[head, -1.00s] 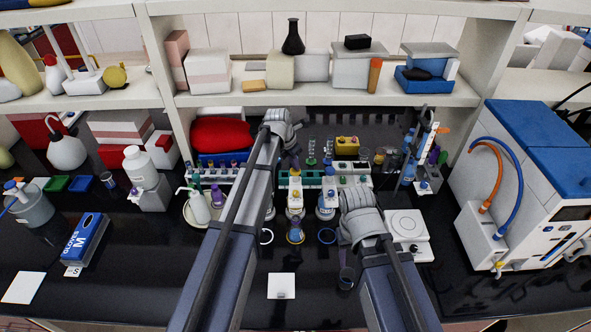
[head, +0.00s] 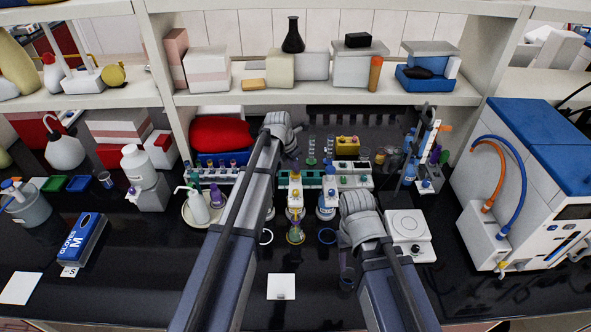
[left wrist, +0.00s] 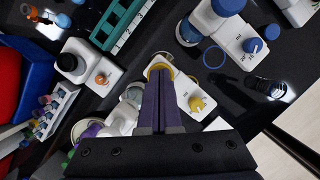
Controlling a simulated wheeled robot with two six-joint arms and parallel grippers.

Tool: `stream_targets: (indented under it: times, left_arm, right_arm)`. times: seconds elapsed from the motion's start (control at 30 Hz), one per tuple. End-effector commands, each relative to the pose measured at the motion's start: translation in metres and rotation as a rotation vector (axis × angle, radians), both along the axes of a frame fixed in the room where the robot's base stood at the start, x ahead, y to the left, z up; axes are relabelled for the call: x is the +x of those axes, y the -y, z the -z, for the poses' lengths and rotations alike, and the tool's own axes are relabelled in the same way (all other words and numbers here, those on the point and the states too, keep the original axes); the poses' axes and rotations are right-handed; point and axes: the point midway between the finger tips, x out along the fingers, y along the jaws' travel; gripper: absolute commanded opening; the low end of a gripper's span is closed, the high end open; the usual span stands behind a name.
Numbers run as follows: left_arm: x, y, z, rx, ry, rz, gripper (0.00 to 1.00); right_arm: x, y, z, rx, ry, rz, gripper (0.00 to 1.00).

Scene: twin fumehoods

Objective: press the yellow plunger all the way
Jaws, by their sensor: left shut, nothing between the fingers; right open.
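The white dispenser with the yellow plunger (left wrist: 151,71) is in the middle of the left wrist view. The plunger shows as a round yellow rim, mostly hidden by my fingers. A small yellow knob (left wrist: 197,103) sits on the dispenser's front. In the head view the dispenser (head: 295,196) stands mid-counter. My left gripper (left wrist: 161,62) is shut and empty, its fingertips over the yellow plunger; I cannot tell whether they touch. It also shows in the head view (head: 294,166). My right gripper (head: 346,247) is open, mostly hidden under its arm, to the right.
A similar dispenser with a blue plunger (left wrist: 228,5) stands close by. A blue ring (head: 327,236) lies on the counter before it. A test tube rack (head: 315,180) is behind. A hot plate (head: 407,224) is at right. A white square (head: 281,286) lies in front on the dark counter.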

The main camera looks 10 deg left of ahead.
Motion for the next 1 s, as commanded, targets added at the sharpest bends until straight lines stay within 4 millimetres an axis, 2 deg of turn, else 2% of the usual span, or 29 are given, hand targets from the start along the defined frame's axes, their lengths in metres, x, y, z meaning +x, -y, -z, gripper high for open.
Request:
stream_targets:
  times: [0.43,1.0]
  left_arm:
    - [-0.001,0.0,-0.029,0.0,-0.002,0.0,0.0]
    - [0.0,0.0,-0.029,0.001,-0.001,0.0,0.0]
  right_arm:
    - [0.0,0.0,-0.029,0.0,0.0,0.0,0.5]
    - [0.0,0.0,-0.029,0.0,0.0,0.0,0.5]
